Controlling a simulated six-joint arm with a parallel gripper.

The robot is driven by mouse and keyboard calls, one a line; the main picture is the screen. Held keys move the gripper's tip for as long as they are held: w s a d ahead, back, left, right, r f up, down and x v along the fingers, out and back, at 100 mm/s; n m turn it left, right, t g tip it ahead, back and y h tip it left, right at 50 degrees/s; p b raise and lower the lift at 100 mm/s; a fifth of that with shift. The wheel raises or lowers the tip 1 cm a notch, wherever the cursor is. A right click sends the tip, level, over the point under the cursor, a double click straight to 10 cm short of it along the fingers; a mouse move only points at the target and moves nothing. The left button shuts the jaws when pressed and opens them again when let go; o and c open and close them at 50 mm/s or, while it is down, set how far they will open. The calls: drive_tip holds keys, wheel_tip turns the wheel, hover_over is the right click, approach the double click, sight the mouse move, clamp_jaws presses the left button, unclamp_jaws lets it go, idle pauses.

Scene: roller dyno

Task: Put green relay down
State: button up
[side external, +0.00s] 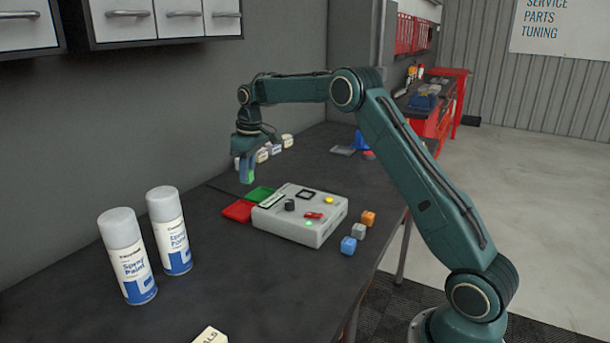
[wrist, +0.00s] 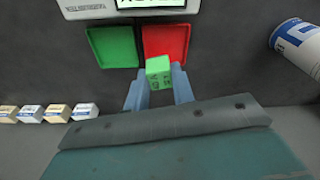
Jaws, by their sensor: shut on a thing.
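The green relay (wrist: 158,71) is a small bright green cube with dark markings on one face. My gripper (wrist: 158,88) is shut on it, with one blue finger at each side. In the side external view, my gripper (side external: 247,172) points down and holds the relay above the bench, near the green tray and the red tray. The relay is mostly hidden between the fingers there. In the wrist view the relay appears just below the red tray's lower left edge.
A green tray (wrist: 112,47) and a red tray (wrist: 166,44) lie beside a grey control box (side external: 300,222). Blue, grey and orange cubes (side external: 358,231) sit to its right. Two spray cans (side external: 128,260) stand at left. Several small boxes (wrist: 58,113) stand in a row.

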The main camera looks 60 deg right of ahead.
sight(241, 211)
drive_tip(key=shift+w+a+f+m, duration=0.25)
drive_tip(key=shift+w+a+m, duration=0.2)
drive_tip(key=shift+m, duration=0.15)
drive_tip(key=shift+w+a+f+m, duration=0.2)
drive_tip(key=shift+w+a+m, duration=0.1)
drive_tip(key=shift+w+m, duration=0.25)
drive_tip(key=shift+s, duration=0.1)
drive_tip(key=shift+f, duration=4.05)
drive_tip(key=shift+f, duration=0.1)
drive_tip(key=o, duration=1)
drive_tip(key=shift+c, duration=0.2)
wheel_tip(241, 211, up, 12)
drive_tip(key=s, duration=0.2)
